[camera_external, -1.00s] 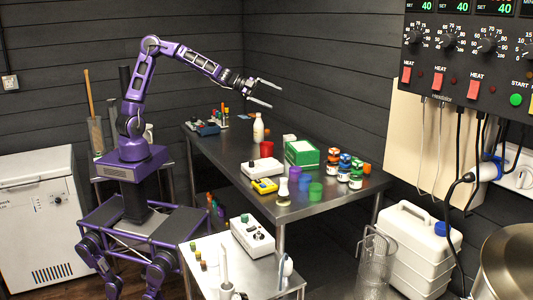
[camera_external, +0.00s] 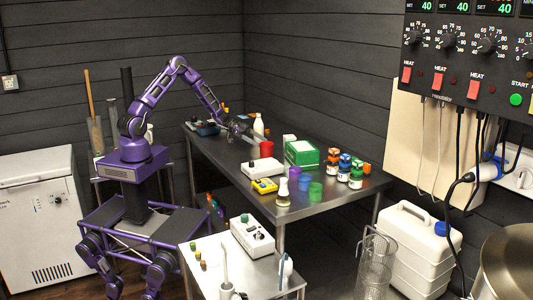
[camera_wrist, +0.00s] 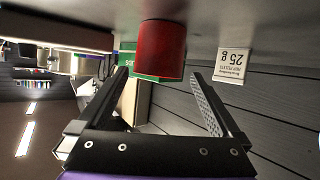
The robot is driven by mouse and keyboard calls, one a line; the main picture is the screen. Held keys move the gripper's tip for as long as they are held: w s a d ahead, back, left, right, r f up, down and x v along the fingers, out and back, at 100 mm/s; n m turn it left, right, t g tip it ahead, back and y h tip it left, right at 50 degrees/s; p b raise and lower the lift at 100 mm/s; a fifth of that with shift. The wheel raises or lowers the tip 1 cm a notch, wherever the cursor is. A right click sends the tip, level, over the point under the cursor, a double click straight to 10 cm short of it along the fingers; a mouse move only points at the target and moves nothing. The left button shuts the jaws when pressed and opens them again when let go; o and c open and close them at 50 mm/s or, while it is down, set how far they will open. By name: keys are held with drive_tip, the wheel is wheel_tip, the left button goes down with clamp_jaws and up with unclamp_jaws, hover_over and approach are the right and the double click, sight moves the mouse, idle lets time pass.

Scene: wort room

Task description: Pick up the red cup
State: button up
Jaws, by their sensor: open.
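The red cup (camera_external: 266,149) stands on the steel table, behind the white device and left of the green box. In the wrist view the red cup (camera_wrist: 161,52) is ahead, centred between the lines of the two fingers. My gripper (camera_external: 250,138) is low over the table, just left of the cup in the external view. In the wrist view my gripper (camera_wrist: 160,78) is open, with a dark finger on each side. Its tips are close to the cup, with nothing held between them. Whether the tips overlap the cup in depth is hard to tell.
A green box (camera_external: 302,153) stands right of the cup and a white bottle (camera_external: 258,125) behind it. A white device (camera_external: 263,169) and several coloured cups and jars stand nearer the front.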

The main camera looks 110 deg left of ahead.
sight(272, 149)
drive_tip(key=x, duration=0.8)
drive_tip(key=shift+w+d+f, duration=0.1)
drive_tip(key=shift+w+f, duration=0.05)
drive_tip(key=shift+f, duration=0.1)
drive_tip(key=c, duration=1.2)
drive_tip(key=shift+r, duration=0.2)
